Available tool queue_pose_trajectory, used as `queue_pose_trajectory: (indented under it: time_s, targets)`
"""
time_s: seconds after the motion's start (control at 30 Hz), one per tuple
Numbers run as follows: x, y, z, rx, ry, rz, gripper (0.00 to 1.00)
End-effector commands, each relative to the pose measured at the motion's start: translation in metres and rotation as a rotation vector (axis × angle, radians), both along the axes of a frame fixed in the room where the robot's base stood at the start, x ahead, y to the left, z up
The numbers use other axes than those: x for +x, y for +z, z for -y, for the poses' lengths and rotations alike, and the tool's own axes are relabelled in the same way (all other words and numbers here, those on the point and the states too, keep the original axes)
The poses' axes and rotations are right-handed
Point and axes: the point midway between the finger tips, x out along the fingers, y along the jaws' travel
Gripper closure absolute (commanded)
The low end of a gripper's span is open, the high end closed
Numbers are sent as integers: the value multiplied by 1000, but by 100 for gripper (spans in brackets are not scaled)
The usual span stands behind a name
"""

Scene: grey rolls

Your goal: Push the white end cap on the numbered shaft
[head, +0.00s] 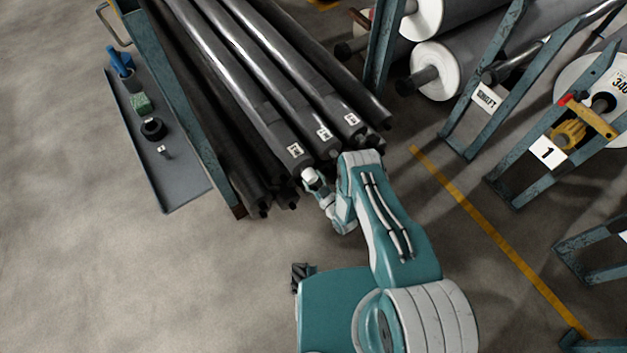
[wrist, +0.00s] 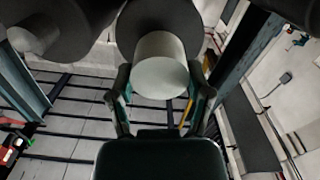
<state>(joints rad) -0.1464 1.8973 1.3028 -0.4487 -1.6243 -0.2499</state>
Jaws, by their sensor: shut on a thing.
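The white end cap (wrist: 160,64) sits between the two fingers of my gripper (wrist: 160,98) in the wrist view. Its plain round face points toward the camera, and a wider dark round shaft end shows directly behind it. In the head view the cap (head: 309,174) is at the near end of the leftmost tagged shaft (head: 270,118). My gripper (head: 316,184) is shut on the cap. I cannot tell whether the cap touches the shaft or how deep it sits. The shaft's white tag (head: 295,150) is too small to read.
Two more tagged shafts lie to the right, with tags (head: 324,133) and (head: 351,119). A blue rack post (head: 190,120) stands at their left. A grey tray (head: 183,188) holds small items. White rolls (head: 440,80) and blue frames stand at right. The front-left floor is clear.

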Motion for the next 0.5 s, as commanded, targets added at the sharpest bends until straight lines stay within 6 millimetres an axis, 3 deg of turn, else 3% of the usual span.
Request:
queue_pose_trajectory:
  time_s: [0.5]
  targets:
    - [11,0,-8,0,1,1,67]
